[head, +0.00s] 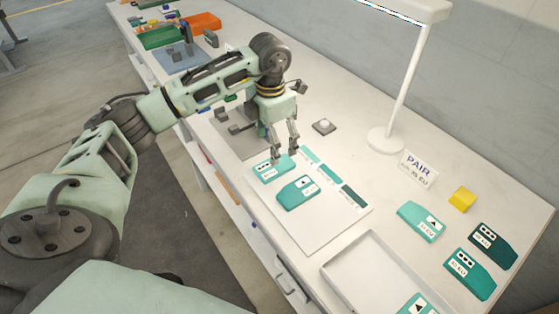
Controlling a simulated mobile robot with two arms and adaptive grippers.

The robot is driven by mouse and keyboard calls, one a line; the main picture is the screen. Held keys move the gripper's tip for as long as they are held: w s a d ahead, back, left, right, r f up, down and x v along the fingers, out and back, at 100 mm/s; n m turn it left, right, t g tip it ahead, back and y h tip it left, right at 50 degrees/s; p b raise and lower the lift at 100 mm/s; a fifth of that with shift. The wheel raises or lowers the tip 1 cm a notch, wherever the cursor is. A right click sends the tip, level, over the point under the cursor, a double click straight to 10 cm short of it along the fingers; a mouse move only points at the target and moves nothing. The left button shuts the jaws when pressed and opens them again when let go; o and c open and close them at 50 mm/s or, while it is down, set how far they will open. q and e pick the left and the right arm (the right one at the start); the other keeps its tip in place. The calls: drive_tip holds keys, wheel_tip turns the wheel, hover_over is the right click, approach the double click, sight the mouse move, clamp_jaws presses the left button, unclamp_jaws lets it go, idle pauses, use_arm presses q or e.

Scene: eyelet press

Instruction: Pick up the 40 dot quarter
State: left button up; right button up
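A teal quarter with dots (268,173) lies on the pale mat (316,232) at mid-table; its label is too small to read. My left gripper (284,151) is above its far right end, fingers apart; whether they touch it I cannot tell. A teal quarter with a triangle (297,195) lies beside it on the mat. At the right lie a dark teal dotted quarter (493,245), a teal dotted quarter (470,275) and a triangle quarter (420,224). I cannot tell for certain which dotted one is 40. My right gripper is not in view.
A strip of coloured swatches (335,179) lies on the mat. A PAIR sign (418,169), yellow block (462,199) and lamp (387,139) stand behind. A grey press base (245,141) is at the left.

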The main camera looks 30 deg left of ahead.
sight(275, 167)
use_arm(q)
drive_tip(key=f, duration=0.1)
drive_tip(key=f+p, duration=0.1)
drive_tip(key=shift+s+d+f, duration=0.15)
drive_tip(key=shift+s+f, duration=0.25)
wheel_tip(275, 167, down, 3)
drive_tip(key=shift+s+d+r+p, duration=0.15)
drive_tip(key=shift+r+p, duration=0.05)
drive_tip(key=shift+p, duration=0.45)
drive_tip(key=shift+f, duration=0.9)
drive_tip(key=c, duration=1.2)
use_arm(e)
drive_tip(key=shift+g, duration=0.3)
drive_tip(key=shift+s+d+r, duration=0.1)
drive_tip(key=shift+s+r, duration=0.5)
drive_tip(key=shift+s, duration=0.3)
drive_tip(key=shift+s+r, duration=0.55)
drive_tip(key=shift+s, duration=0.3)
